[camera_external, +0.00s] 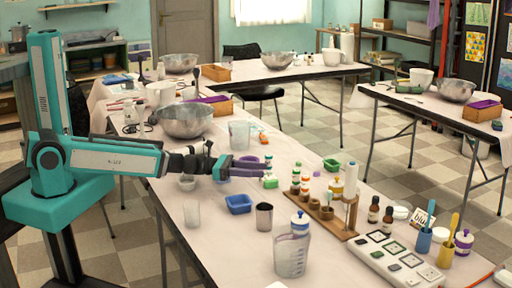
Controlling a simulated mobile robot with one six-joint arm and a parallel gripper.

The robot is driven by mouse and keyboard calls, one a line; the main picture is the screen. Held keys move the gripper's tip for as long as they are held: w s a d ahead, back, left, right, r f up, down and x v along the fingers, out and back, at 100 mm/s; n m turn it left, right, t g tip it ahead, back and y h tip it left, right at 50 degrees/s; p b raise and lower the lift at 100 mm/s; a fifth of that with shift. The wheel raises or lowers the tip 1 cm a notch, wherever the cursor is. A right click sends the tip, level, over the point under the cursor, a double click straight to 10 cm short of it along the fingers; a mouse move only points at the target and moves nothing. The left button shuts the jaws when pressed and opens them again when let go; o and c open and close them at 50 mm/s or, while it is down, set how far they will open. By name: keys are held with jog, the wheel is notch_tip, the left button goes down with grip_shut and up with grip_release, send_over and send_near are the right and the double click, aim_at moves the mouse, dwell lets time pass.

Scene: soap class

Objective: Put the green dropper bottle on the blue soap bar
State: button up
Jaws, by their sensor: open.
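My gripper (258,168) is open over the middle of the near table, its fingers pointing right. Small bottles with green and orange parts (295,179) stand a little to the right of the fingertips. One of these may be the green dropper bottle, but they are too small to tell. A small green thing (270,182) lies just below the fingertips. A blue block-like or dish-like thing (238,204) sits on the table below the gripper. I cannot tell whether it is the blue soap bar. Nothing visible is held between the fingers.
A metal bowl (188,121) and a clear jug (240,135) stand behind my gripper. A dark cup (264,217) and a measuring beaker (291,256) stand in front. Bare tabletop shows at the front left.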

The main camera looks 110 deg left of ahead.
jog(key=shift+s+d+r+p, duration=0.15)
jog(key=shift+s+p, duration=0.85)
jog(key=shift+p, duration=1.3)
jog(key=shift+s, duration=0.1)
jog(key=shift+s+p, duration=0.15)
jog(key=shift+p, duration=0.25)
jog(key=shift+o, duration=0.5)
jog(key=w+f+b, duration=0.1)
jog(key=b, duration=0.2)
jog(key=shift+w+a+f, duration=0.1)
jog(key=shift+w+a, duration=0.1)
jog(key=b, duration=0.1)
jog(key=w+b, duration=0.1)
jog(key=shift+w+a+f+b, duration=0.2)
jog(key=shift+f+b, duration=0.1)
jog(key=b, duration=0.1)
jog(key=w+b, duration=0.1)
jog(key=shift+w+a+f+b, duration=0.1)
jog(key=shift+w+f+b, duration=0.05)
jog(key=shift+w+b, duration=0.15)
jog(key=w+b, duration=0.1)
jog(key=b, duration=0.1)
jog(key=shift+w+a+b, duration=0.15)
jog(key=shift+w+b, duration=0.15)
jog(key=shift+b, duration=0.1)
jog(key=shift+w+r, duration=0.2)
jog(key=shift+r, duration=0.1)
